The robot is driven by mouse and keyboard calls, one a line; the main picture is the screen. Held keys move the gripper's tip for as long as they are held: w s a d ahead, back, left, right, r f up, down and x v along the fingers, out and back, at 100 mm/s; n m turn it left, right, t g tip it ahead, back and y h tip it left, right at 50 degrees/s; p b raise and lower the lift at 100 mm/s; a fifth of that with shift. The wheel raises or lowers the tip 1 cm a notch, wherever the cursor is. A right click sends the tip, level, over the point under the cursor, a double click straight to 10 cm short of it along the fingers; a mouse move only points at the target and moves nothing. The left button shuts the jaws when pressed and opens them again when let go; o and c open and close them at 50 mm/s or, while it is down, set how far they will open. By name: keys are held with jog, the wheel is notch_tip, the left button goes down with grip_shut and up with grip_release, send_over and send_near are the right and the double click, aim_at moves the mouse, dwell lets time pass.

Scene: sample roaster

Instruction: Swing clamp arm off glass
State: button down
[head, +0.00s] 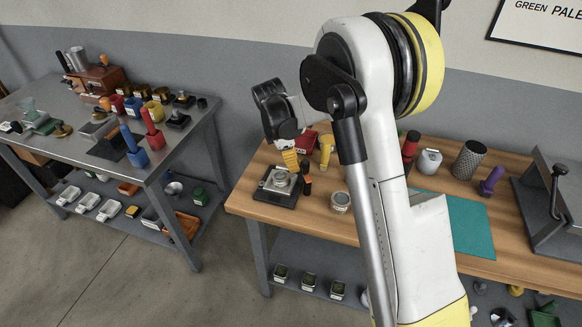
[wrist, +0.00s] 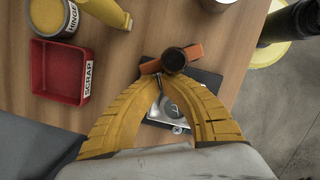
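The clamp stand has a dark base plate (head: 272,197) on the wooden bench, with a silvery holder and round glass (head: 280,180) on it; in the wrist view the glass (wrist: 171,107) shows between my fingers. The orange clamp arm (wrist: 194,53) with a black knob (wrist: 175,60) lies just beyond my fingertips. In the head view the black knob and orange part (head: 307,186) stand at the right side of the plate. My gripper (wrist: 161,80) points down, its yellow fingers arched together with tips nearly meeting. Whether they touch the clamp arm is unclear.
A red scrap tray (wrist: 61,75) and a hinge tin (wrist: 52,17) lie to the left in the wrist view. A small round tin (head: 340,201) stands right of the stand in the head view. A steel table (head: 75,110) with tools is at left.

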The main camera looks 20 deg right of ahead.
jog(key=shift+d+m, duration=0.25)
jog(key=shift+m, duration=0.15)
jog(key=shift+w+d+p, duration=0.2)
jog(key=shift+d+p, duration=0.1)
jog(key=shift+d, duration=0.9)
jog(key=w+a, duration=0.1)
jog(key=w+a+r, duration=0.1)
jog(key=a, duration=0.2)
jog(key=shift+w+r+p, duration=0.25)
jog(key=shift+w+p, duration=0.1)
jog(key=shift+w, duration=0.05)
jog(key=p+v, duration=0.3)
jog(key=v, duration=0.5)
jog(key=shift+w+d+r, duration=0.2)
jog(key=shift+w, duration=0.1)
